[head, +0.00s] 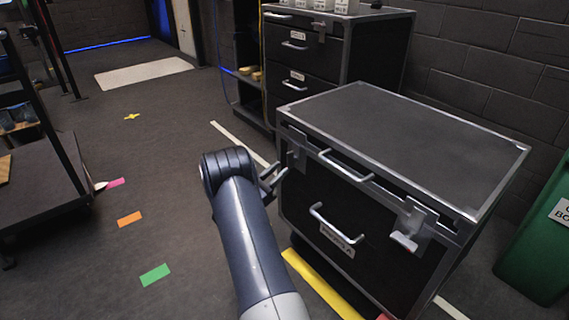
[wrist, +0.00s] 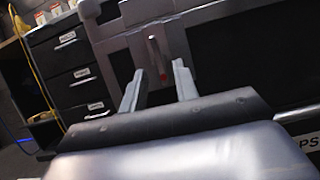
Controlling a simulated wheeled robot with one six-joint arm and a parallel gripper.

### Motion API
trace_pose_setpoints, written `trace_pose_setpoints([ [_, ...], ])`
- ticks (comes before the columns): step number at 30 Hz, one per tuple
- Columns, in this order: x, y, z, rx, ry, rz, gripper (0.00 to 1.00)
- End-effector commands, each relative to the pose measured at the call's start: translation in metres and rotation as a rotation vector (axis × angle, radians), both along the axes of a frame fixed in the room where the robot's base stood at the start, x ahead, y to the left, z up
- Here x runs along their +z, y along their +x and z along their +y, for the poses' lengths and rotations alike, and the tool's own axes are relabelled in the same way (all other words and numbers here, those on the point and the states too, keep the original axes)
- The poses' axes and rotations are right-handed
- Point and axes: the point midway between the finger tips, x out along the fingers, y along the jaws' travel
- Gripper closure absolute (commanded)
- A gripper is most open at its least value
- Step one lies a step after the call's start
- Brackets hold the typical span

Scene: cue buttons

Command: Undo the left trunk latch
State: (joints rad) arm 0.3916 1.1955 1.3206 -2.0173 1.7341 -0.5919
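The black trunk (head: 400,130) with grey metal edges stands right of centre in the head view. Its left latch (head: 297,148) is at the left end of the front face. In the wrist view the left latch (wrist: 156,52) is a grey plate with a narrow upright lever and a red dot low on it. My gripper (head: 273,180) is at the trunk's left front. In the wrist view my gripper (wrist: 159,70) is open, its two fingers apart with the latch lever showing between and beyond them. I cannot tell whether they touch it. The right latch (head: 410,225) has its lower plate sticking outward.
Two bar handles, the upper one (head: 346,166) and the lower one (head: 335,224), are on the trunk front. A drawer cabinet (head: 308,62) stands behind, a green bin (head: 535,245) at right, a cart (head: 40,190) at left.

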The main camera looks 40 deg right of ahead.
Motion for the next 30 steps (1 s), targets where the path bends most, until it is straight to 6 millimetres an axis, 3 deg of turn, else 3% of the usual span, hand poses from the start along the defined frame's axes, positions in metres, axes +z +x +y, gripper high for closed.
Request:
trace_pose_setpoints([
  [6,-0.015,0.005,0.042,0.004,0.0,0.004,0.71],
  [12,-0.025,0.007,0.062,0.001,0.0,0.003,0.71],
  [24,-0.028,0.007,0.065,0.0,0.0,0.001,0.71],
  [30,-0.023,0.006,0.052,-0.002,0.0,-0.001,0.71],
])
